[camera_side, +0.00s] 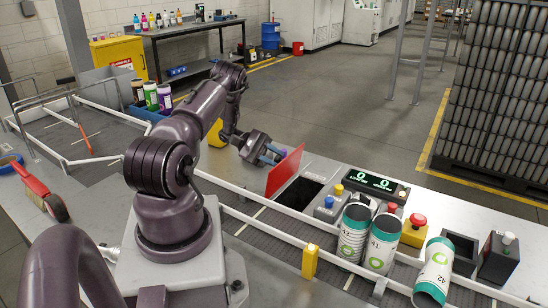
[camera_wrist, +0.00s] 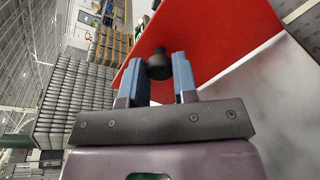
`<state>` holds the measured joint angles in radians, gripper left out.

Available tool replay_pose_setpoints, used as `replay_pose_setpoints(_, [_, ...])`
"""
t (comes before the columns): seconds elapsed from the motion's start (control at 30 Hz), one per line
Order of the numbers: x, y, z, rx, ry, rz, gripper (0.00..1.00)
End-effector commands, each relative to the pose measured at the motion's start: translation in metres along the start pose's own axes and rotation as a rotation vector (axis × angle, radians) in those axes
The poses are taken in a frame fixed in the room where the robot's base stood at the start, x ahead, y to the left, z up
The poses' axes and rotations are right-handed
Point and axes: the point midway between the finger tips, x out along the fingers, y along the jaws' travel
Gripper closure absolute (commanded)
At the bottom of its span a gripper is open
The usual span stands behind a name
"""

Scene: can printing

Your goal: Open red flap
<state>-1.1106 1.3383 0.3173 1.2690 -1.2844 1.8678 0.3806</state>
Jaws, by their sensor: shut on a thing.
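The red flap (camera_side: 284,172) stands raised and tilted at the left edge of a dark square opening (camera_side: 300,193) in the grey machine top. In the wrist view the red flap (camera_wrist: 225,35) fills the upper right. My gripper (camera_side: 270,153) is at the flap's upper left edge. In the wrist view my gripper (camera_wrist: 160,72) has its blue fingers closed around a dark round knob (camera_wrist: 159,63) beside the red face. The knob's join to the flap is partly hidden.
A red button on a yellow box (camera_side: 415,228), a green display (camera_side: 372,180) and coloured buttons lie right of the opening. White guard rails (camera_side: 260,212) run along the belt.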

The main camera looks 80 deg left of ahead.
Motion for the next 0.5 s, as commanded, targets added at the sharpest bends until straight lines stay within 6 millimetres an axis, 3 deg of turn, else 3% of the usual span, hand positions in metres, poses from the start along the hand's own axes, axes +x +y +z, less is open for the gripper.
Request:
replay_pose_setpoints(0.07, [0.0018, 0.0007, 0.0008, -0.001, -0.007, 0.001, 1.00])
replay_pose_setpoints(0.1, [0.0019, 0.0007, 0.0008, -0.001, -0.007, 0.001, 0.69])
replay_pose_setpoints(0.2, [0.0016, 0.0005, 0.0007, -0.001, -0.006, 0.000, 0.48])
replay_pose_setpoints(0.5, [-0.0011, 0.0001, 0.0001, -0.001, -0.002, 0.000, 0.48])
